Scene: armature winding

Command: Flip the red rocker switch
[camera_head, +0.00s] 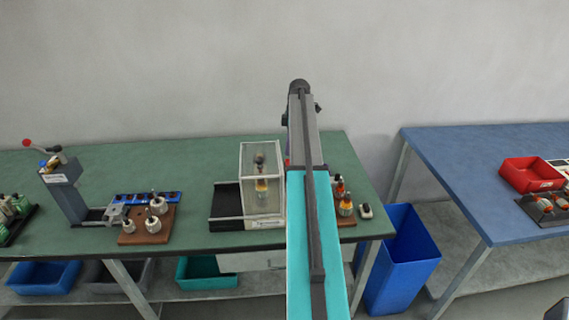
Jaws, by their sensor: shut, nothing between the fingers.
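I cannot make out the red rocker switch for certain. A small red spot (287,162) shows at the left edge of my arm, above the green bench (210,158); it is too small to identify, and the arm hides what is around it. My arm, teal and grey, rises through the middle of the picture and covers part of the bench. I cannot make out my gripper's fingers.
A clear case (245,160) stands left of my arm. Wooden blocks with wound parts (146,228) and a grey press (68,195) stand farther left. A blue bin (403,258) is on the floor between the green bench and a blue table (450,160).

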